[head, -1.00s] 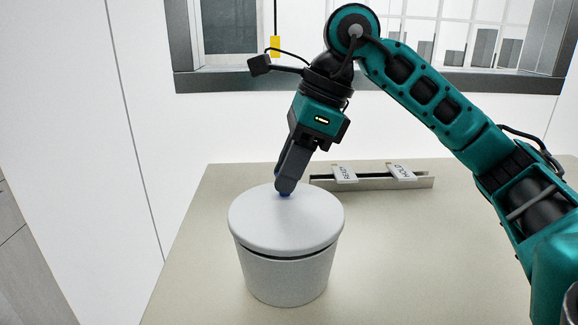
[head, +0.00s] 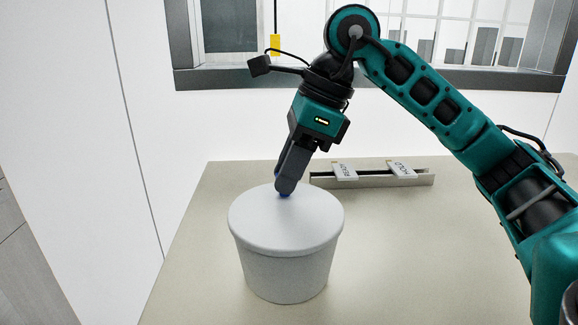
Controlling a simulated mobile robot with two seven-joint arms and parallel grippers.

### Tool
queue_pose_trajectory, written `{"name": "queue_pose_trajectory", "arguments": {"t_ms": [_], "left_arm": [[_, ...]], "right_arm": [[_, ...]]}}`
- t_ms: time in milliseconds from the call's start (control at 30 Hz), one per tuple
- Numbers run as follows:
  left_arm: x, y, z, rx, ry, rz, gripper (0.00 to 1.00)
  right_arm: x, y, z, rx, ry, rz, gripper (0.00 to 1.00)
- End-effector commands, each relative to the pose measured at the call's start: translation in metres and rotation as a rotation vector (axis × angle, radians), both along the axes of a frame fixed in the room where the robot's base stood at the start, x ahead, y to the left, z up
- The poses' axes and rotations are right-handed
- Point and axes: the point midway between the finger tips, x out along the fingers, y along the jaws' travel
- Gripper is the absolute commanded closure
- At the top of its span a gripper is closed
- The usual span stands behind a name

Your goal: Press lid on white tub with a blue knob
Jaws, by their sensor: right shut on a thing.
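A white tub (head: 287,277) stands upright near the left front of the table. Its white round lid (head: 290,225) sits level on the rim, with no dark gap showing at the front. My right gripper (head: 286,190) points down at the back part of the lid and is shut on the blue knob (head: 284,194). Only a small bit of blue shows, since the fingers hide most of the knob. My left gripper is not in view.
The beige table (head: 420,260) is clear to the right of the tub. A low rail (head: 375,180) with two labelled tags, one reading "HOLD" (head: 402,170), lies behind. A window and white wall are at the back.

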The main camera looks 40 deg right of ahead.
Motion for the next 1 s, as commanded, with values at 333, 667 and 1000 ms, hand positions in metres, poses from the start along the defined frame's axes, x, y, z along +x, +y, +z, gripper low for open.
{"name": "queue_pose_trajectory", "arguments": {"t_ms": [333,667,1000], "left_arm": [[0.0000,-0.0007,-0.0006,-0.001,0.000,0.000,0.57],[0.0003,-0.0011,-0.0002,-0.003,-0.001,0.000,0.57],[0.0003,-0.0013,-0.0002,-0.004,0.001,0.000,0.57]], "right_arm": [[0.0000,-0.0002,-0.0012,0.000,-0.001,0.000,1.00],[-0.0001,-0.0002,-0.0014,0.000,0.000,0.000,0.47],[-0.0001,-0.0001,-0.0015,0.000,0.000,0.000,0.44]]}}
